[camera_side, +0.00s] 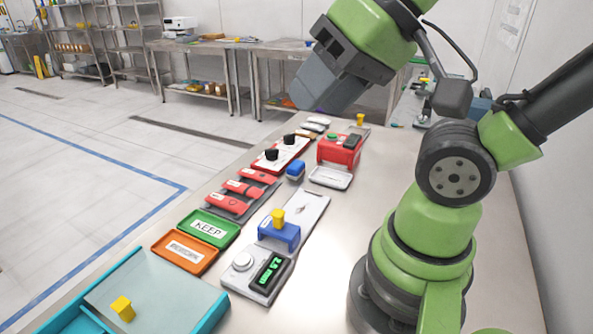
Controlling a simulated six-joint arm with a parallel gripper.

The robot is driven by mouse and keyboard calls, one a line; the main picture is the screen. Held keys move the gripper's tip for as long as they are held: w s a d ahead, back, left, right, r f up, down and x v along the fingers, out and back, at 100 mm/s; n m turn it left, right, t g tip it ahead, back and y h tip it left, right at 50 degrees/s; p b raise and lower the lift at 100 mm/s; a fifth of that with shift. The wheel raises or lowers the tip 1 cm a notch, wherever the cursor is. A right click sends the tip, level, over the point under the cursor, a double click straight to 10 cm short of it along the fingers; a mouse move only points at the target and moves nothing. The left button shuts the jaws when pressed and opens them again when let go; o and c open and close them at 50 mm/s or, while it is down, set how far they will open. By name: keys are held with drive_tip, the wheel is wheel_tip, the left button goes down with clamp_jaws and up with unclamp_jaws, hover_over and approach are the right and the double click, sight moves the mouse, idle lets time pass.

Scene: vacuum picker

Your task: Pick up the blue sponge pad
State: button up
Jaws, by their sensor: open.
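A small blue block (295,170), which looks like the blue sponge pad, sits on the steel table near its middle. It lies left of a red box and right of a red-and-white panel. My gripper (318,98) is a grey head at the top centre, high above the table and apart from the block. It is open, though its fingertips are hard to make out. No object shows in it.
Around the block are the red box (340,149), a white tray (330,178), red tools (245,188) and a blue stand (279,232) with a yellow piece on top. Green (209,228) and orange (185,252) trays and a teal-edged tray (213,314) lie nearer. The table's right side is clear.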

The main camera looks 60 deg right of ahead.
drive_tip(key=o, duration=0.8)
drive_tip(key=shift+o, duration=0.2)
drive_tip(key=shift+w, duration=0.1)
